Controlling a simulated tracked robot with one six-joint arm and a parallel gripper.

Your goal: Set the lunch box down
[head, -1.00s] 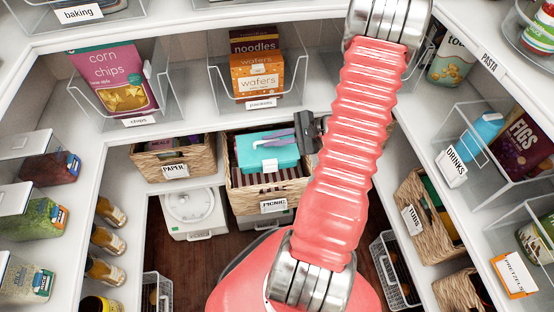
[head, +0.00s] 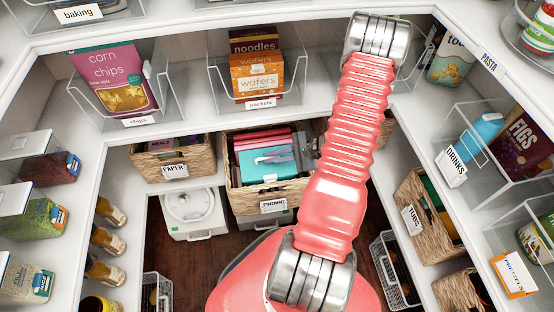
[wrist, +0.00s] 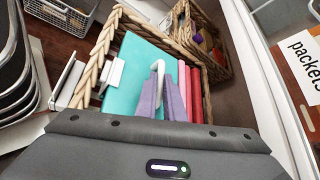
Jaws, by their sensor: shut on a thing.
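The lunch box is a teal box (head: 250,172) with a white clasp. It sits inside the wicker basket labelled PICNIC (head: 273,194), at the basket's front. The wrist view also shows the teal lunch box (wrist: 130,62), with its white handle (wrist: 158,68) between my gripper's purple fingers. My gripper (head: 279,157) is shut on that handle. The lunch box is down between the basket walls; whether it bears on the basket floor is hidden.
Pink and dark red items (head: 264,139) stand behind the lunch box in the basket. They lie close beside it in the wrist view (wrist: 190,92). A shelf edge is above.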

